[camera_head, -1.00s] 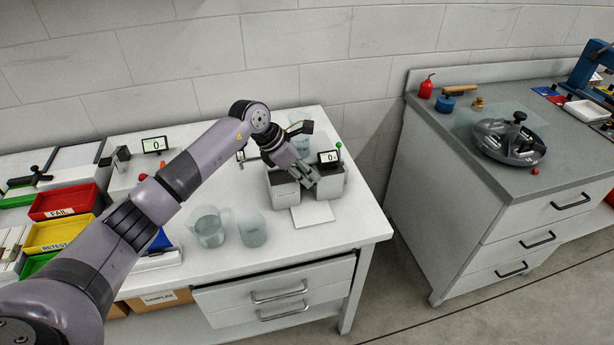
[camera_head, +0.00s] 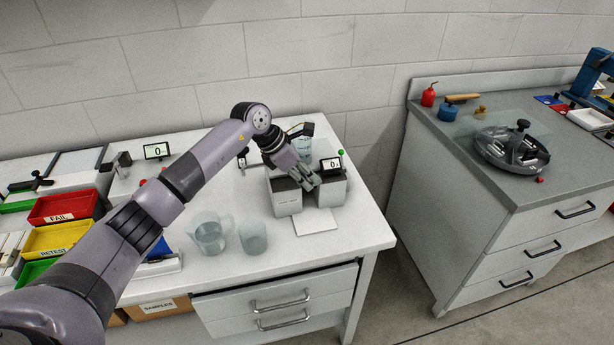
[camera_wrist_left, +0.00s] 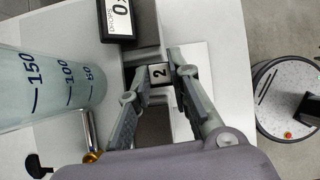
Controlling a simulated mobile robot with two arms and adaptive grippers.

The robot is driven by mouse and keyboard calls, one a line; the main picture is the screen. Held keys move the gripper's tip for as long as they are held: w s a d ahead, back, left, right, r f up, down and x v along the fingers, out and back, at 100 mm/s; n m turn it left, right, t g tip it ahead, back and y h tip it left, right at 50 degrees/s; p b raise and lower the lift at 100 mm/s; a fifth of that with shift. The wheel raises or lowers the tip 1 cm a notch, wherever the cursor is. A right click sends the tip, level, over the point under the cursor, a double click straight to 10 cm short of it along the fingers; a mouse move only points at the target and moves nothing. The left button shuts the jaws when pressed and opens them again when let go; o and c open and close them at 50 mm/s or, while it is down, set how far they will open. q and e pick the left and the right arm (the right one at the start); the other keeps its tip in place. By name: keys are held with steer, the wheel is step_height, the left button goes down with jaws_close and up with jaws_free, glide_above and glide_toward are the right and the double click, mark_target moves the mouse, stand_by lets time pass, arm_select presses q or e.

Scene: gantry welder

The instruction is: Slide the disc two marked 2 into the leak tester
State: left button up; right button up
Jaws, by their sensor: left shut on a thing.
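The leak tester (camera_head: 287,200) stands on the white bench as two pale blocks with a gap between them and a small screen reading 0. My left gripper (camera_head: 312,181) points down at this gap from above. In the left wrist view its two fingers (camera_wrist_left: 158,76) are shut on the disc two (camera_wrist_left: 159,73), whose label reads 2. The disc lies between the tester's dark block tops (camera_wrist_left: 153,126). How deep it sits in the gap cannot be told. The fingers hide it in the head view. My right gripper is not in view.
A glass jug (camera_head: 209,234) and a beaker (camera_head: 253,237) stand left of the tester. A measuring vessel (camera_wrist_left: 50,85) is close beside my left gripper. A white plate (camera_head: 316,224) lies in front of the tester. Red FAIL (camera_head: 63,206) and yellow RETEST trays are at left.

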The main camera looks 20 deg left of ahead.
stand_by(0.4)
arm_select(q)
steer(key=o, duration=1)
steer(key=shift+c, duration=0.2)
steer(key=v, duration=1.2)
